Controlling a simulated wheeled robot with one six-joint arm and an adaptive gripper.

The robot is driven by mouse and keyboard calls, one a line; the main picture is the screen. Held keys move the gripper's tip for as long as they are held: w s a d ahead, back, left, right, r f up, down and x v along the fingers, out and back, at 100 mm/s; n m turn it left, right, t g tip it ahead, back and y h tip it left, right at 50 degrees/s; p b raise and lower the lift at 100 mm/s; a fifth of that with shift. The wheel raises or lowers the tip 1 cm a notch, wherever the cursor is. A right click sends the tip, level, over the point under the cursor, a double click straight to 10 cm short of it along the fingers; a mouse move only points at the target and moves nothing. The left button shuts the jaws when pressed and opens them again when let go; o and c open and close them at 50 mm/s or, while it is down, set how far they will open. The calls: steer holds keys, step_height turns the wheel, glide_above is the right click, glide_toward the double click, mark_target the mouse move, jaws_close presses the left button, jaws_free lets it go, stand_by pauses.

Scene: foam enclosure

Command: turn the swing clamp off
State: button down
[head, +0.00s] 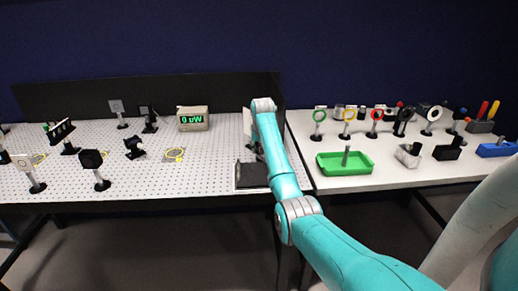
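I cannot make out the swing clamp for certain. A dark flat block (253,175) lies at the right front of the perforated white board, partly behind my teal arm, and a pale upright plate (247,121) stands behind it. My arm reaches over this corner. My gripper is almost wholly hidden behind the forearm; only small dark parts show beside the arm above the block. I cannot see its fingers, or whether it touches anything.
The perforated board (215,150) holds several post-mounted optics at left and a meter (193,118) reading 0 uW. A dark foam wall (150,95) closes the back and right. The right table bears a green tray (344,169), coloured rings and tools. The board's middle is fairly clear.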

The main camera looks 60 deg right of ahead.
steer(key=n, duration=0.2)
steer(key=n+t+y, duration=0.1)
steer(key=n, duration=0.1)
steer(key=shift+s+d+y, duration=0.1)
steer(key=shift+d+y, duration=0.05)
steer(key=shift+y, duration=0.15)
steer(key=shift+n+y, duration=0.7)
steer(key=shift+n, duration=1.6)
steer(key=c, duration=0.8)
jaws_free()
steer(key=v, duration=1.2)
steer(key=shift+s+d, duration=0.15)
steer(key=shift+s, duration=0.1)
